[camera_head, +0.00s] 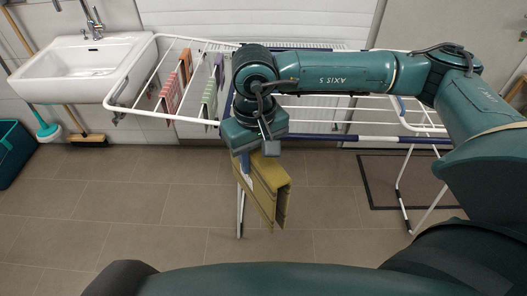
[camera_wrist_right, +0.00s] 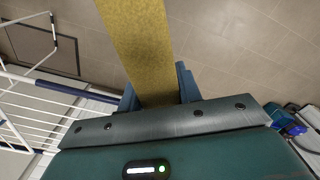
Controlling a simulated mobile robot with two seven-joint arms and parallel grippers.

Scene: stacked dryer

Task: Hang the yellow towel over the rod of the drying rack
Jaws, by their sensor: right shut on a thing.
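The yellow towel (camera_head: 266,190) hangs folded from my right gripper (camera_head: 247,160), in front of the drying rack's front edge. The gripper is shut on its upper part. In the right wrist view the towel (camera_wrist_right: 147,50) runs out from between the two blue fingers (camera_wrist_right: 160,90). The white drying rack (camera_head: 375,138) stands behind, with blue sections along its front rod. My right arm covers the rack's middle, so part of the rods is hidden. My left gripper is not in view.
A red-patterned cloth (camera_head: 171,92) and a green-white cloth (camera_head: 209,98) hang on the rack's left wing. A white sink (camera_head: 75,70) is at the left, with a broom (camera_head: 86,138) and plunger (camera_head: 46,130) below. The front floor is clear.

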